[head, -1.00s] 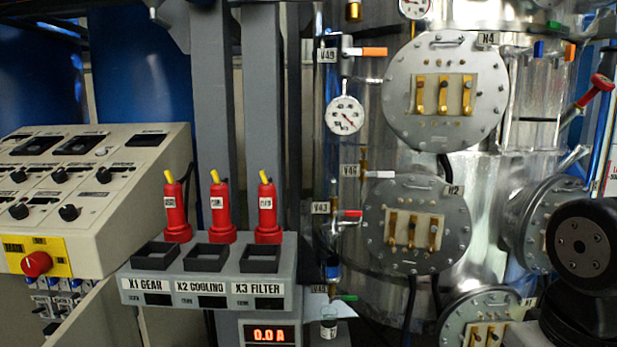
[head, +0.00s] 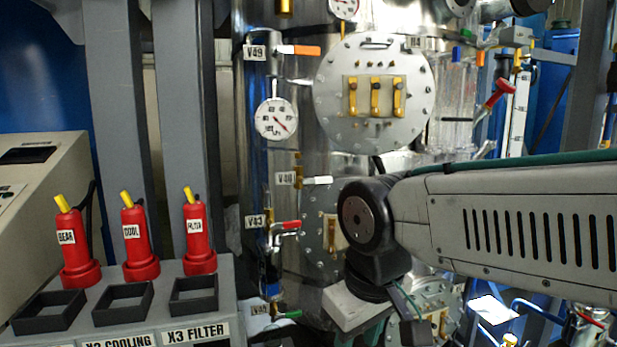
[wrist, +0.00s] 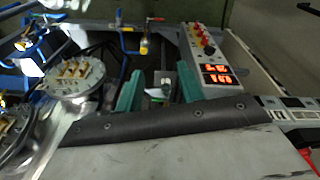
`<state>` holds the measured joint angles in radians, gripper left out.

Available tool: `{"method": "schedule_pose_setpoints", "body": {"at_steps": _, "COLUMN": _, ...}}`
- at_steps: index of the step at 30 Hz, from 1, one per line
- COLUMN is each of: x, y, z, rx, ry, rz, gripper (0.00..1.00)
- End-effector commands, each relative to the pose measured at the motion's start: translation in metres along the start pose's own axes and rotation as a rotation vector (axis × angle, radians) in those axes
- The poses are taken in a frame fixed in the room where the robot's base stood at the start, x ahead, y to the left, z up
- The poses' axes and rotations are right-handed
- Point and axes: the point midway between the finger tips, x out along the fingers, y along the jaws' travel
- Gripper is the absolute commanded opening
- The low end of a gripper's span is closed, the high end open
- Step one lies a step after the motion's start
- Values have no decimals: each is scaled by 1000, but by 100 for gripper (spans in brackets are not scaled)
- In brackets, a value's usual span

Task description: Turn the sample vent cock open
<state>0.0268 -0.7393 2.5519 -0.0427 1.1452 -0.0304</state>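A column of small lever cocks runs down the steel vessel in the head view. They are an orange-handled one (head: 298,50), a white-handled one (head: 317,180), a red-handled one (head: 288,226) and a green-handled one (head: 290,314). Their tags carry V numbers, so I cannot tell which is the sample vent cock. My gripper shows at the bottom of the head view, partly hidden by the frame edge and my wrist. In the wrist view my gripper (wrist: 160,92) has its two green fingers apart, with nothing held between them.
A pressure gauge (head: 276,119) and a bolted round flange (head: 374,89) sit on the vessel. Red plugs (head: 135,244) stand on a grey rack at left. My arm hides the lower flanges. In the wrist view a black-edged metal surface (wrist: 150,122) lies close below the fingers.

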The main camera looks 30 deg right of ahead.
Motion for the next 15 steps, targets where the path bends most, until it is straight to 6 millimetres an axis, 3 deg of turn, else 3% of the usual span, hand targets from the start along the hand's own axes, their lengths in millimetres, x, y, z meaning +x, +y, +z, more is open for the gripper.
{"method": "schedule_pose_setpoints", "body": {"at_steps": 2, "x": 2, "y": 20, "z": -28, "rx": -27, "ry": 85, "rz": 62, "gripper": 38}}
{"method": "schedule_pose_setpoints", "body": {"at_steps": 6, "x": -2, "y": 80, "z": -102, "rx": -157, "ry": 314, "rz": 256, "gripper": 38}}
{"method": "schedule_pose_setpoints", "body": {"at_steps": 12, "x": -32, "y": 160, "z": -201, "rx": -489, "ry": 623, "rz": 580, "gripper": 38}}
{"method": "schedule_pose_setpoints", "body": {"at_steps": 15, "x": -47, "y": 184, "z": -238, "rx": -684, "ry": 757, "rz": 714, "gripper": 38}}
